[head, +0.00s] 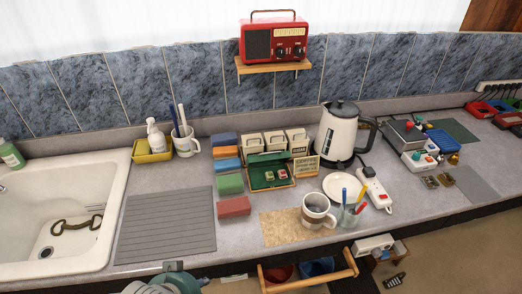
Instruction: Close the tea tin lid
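A green open tin (270,178) stands on the counter near the middle of the head view, in front of a row of pale canisters. I take it for the tea tin. Its lid (268,157) appears raised at the back, and small red and white packets show inside the tin. The lid's hinge is too small to make out. Neither of my grippers is in view. A grey and teal part at the bottom left edge looks like a link of my arm, well short of the tin.
Stacked coloured sponges (230,184) stand left of the tin, and a small framed card (305,166) right of it. A kettle (340,132), plate (342,187), mug (317,211) and pen glass (350,216) stand to the right. The grey drainer mat (165,225) is bare.

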